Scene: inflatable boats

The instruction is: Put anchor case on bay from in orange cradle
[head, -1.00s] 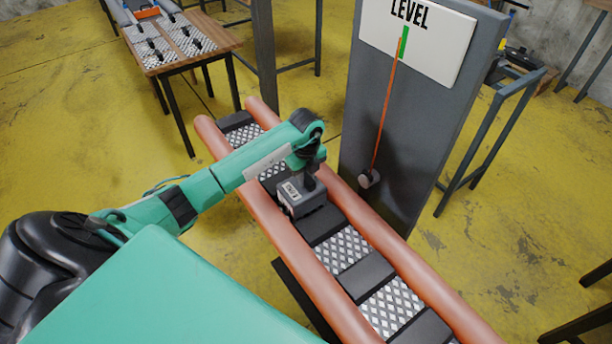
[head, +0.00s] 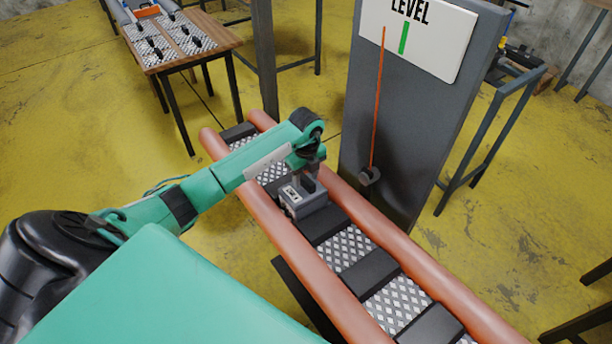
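The grey anchor case (head: 291,203) with a pale label sits low between the two orange-red tubes of the inflatable boat (head: 284,248). It is over the boat's row of diamond-plate bays (head: 347,246) and dark crosspieces. My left gripper (head: 306,184) is at the top of the case, pointing down. Its fingers are small and partly hidden, so I cannot tell whether they grip. My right gripper is not in view.
A grey post carries a LEVEL board (head: 440,48) with an orange needle (head: 376,110) left of the green mark. A wooden table (head: 222,38) at the back left holds patterned plates with black items and a small orange piece (head: 148,11). Yellow floor lies around.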

